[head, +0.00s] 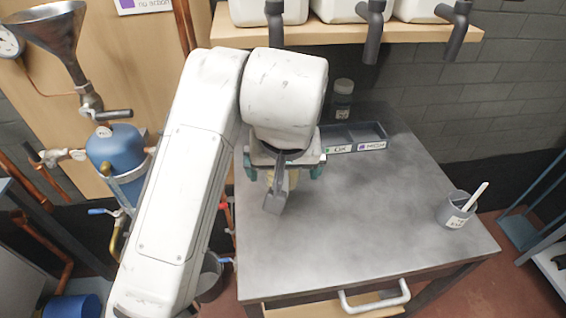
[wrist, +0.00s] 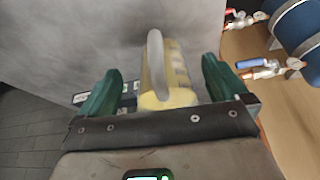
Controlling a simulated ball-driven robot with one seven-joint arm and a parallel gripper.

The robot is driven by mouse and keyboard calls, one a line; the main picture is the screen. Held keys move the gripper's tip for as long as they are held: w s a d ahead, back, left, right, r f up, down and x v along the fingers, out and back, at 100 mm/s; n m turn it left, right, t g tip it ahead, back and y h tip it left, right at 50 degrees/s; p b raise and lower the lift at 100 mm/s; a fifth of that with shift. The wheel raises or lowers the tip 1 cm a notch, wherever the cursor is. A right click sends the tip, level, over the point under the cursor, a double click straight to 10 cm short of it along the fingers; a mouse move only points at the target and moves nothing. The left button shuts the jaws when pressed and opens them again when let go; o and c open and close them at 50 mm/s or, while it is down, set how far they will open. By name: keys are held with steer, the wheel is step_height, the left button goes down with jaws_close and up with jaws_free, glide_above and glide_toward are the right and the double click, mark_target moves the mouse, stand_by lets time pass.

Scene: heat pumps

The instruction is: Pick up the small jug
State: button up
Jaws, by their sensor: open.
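The small jug, as far as I can tell, is a pale yellow see-through vessel with a grey handle (head: 272,196), mostly hidden under my wrist at the left of the table in the head view. In the wrist view the jug (wrist: 172,92) lies between the green fingers, its grey handle upwards in the picture. My gripper (wrist: 160,78) is open around it, with a visible gap at the left finger and a narrower one at the right. In the head view my gripper (head: 284,172) points down over the table's left part. I cannot tell whether either finger touches the jug.
The grey table (head: 380,225) is clear in its middle. A labelled grey cup (head: 455,212) with a pale stick stands at the right. Spouted white containers (head: 340,10) sit on a shelf above.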

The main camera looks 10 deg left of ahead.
steer(key=w, duration=0.5)
steer(key=shift+a, duration=0.4)
steer(key=shift+w+a+f, duration=0.1)
steer(key=shift+w+f, duration=0.2)
steer(key=shift+f, duration=0.25)
steer(key=c, duration=1.1)
steer(key=shift+c, duration=0.2)
steer(key=shift+r, duration=0.2)
